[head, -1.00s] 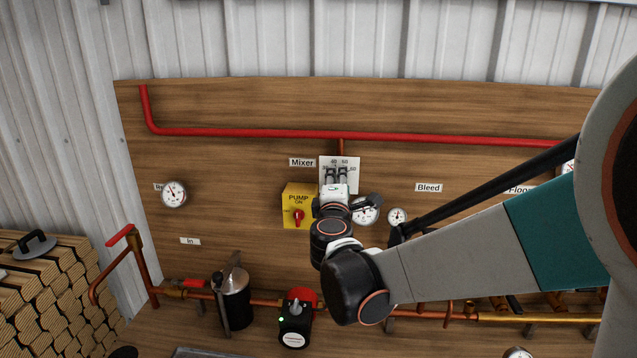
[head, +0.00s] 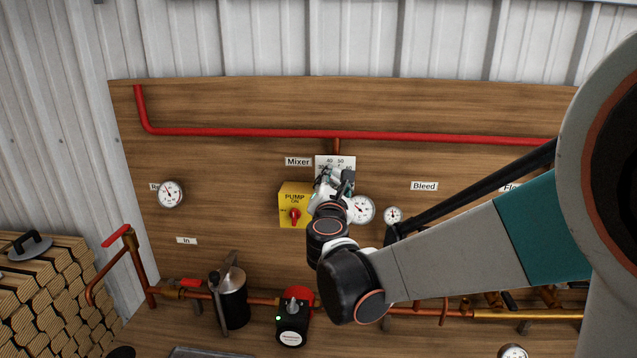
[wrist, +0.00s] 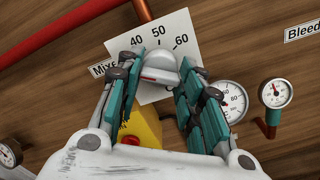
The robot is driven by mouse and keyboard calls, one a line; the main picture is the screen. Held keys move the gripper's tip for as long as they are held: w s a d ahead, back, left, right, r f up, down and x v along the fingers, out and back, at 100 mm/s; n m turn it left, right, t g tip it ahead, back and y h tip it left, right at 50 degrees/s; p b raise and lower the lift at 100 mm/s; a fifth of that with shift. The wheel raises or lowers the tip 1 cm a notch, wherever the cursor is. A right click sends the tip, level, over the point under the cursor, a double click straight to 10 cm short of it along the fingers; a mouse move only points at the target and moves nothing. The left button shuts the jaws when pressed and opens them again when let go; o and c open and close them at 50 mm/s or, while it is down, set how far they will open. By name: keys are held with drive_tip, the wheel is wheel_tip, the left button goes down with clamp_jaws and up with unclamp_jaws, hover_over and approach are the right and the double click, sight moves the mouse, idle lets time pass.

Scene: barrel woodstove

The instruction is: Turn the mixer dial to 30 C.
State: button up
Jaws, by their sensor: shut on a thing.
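The mixer dial is a pale grey knob (wrist: 160,66) on a white scale plate (wrist: 184,32). The marks 40, 50 and 60 can be read in the wrist view; the lower marks there are hidden behind my gripper. My gripper (wrist: 163,58) has its teal-padded fingers on either side of the knob and is shut on it. In the head view my gripper (head: 336,180) covers the knob and the lower part of the plate (head: 334,161). A reddish mark shows on the knob, but I cannot tell its exact reading.
The yellow pump box (head: 290,190) with its red switch is close on the left. A round gauge (head: 360,209) is close on the right, with a smaller gauge (head: 393,215) beyond it. A red pipe (head: 250,133) runs above the plate.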

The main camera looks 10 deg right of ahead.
drive_tip(key=shift+s+f+n, duration=0.1)
drive_tip(key=shift+n, duration=0.5)
drive_tip(key=o, duration=1.1)
drive_tip(key=shift+c, duration=0.2)
drive_tip(key=v, duration=1.2)
